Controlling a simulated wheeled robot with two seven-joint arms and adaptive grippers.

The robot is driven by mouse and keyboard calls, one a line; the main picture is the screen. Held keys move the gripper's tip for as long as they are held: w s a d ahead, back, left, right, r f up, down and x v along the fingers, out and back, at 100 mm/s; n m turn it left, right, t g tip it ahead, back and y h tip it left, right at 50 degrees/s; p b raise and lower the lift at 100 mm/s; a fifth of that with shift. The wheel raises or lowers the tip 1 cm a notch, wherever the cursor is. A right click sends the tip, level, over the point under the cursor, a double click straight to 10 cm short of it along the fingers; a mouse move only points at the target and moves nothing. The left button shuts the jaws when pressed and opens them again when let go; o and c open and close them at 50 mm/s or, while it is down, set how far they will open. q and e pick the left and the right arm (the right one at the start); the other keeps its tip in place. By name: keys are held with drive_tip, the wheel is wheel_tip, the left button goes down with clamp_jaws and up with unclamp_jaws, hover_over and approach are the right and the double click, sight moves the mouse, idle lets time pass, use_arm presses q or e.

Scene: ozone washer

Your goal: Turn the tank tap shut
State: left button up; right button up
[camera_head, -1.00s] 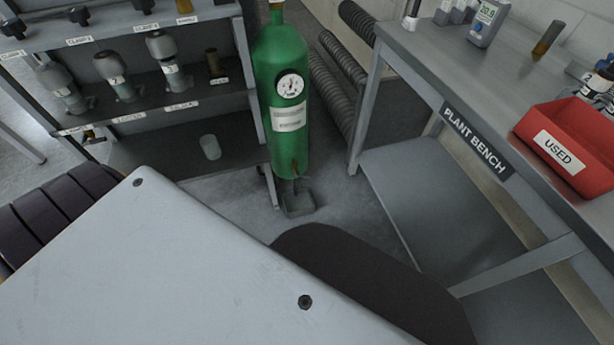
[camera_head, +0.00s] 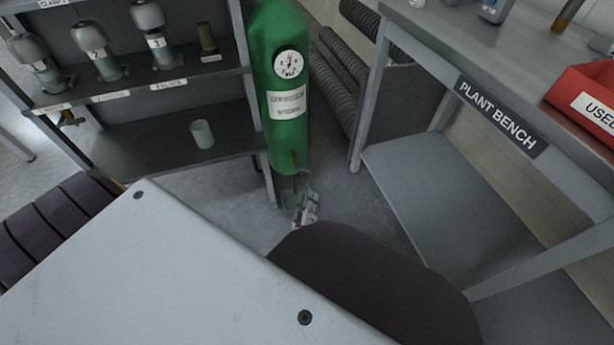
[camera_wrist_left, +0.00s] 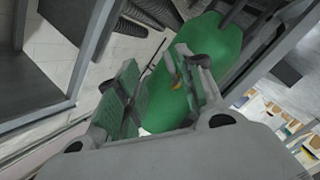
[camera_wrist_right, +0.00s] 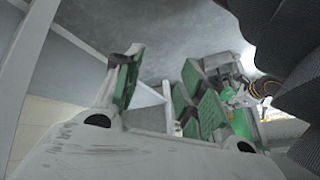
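The green tank (camera_head: 283,110) stands upright beside the shelf, with a round dial (camera_head: 291,64) and a label on its front. A small brownish lever-like part, seemingly the tap (camera_head: 294,159), is low on its front. My left gripper (camera_head: 309,203) is just below it, near the tank's foot. In the left wrist view, my left gripper (camera_wrist_left: 160,88) is open. The tap (camera_wrist_left: 172,72) shows between its fingers, against the tank (camera_wrist_left: 205,55); I cannot tell whether they touch. My right gripper (camera_wrist_right: 168,92) is open in its wrist view; green-padded gripper parts show beyond it.
The shelf (camera_head: 165,135) stands left of the tank, with bottles and a small pale cup (camera_head: 202,134). The plant bench (camera_head: 500,118) is on the right, bearing a red bin (camera_head: 585,98). Ribbed hoses (camera_head: 338,75) are behind the tank. Floor shows between tank and bench.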

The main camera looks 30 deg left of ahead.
sight(307, 171)
use_arm(q)
drive_tip(key=shift+w+a+r+n+y+b, duration=0.1)
drive_tip(key=shift+a+n+y+b, duration=0.3)
drive_tip(key=shift+n+y, duration=0.15)
drive_tip(key=shift+w+a+r+n+y+b, duration=0.1)
drive_tip(key=shift+a+n+y+b, duration=0.15)
drive_tip(key=shift+a+n+y, duration=0.25)
use_arm(e)
drive_tip(key=shift+a+r, duration=0.2)
drive_tip(key=shift+r, duration=0.3)
drive_tip(key=shift+a+r, duration=0.2)
drive_tip(key=shift+r, duration=0.3)
use_arm(q)
drive_tip(key=shift+w, duration=0.15)
use_arm(e)
drive_tip(key=shift+w, duration=0.1)
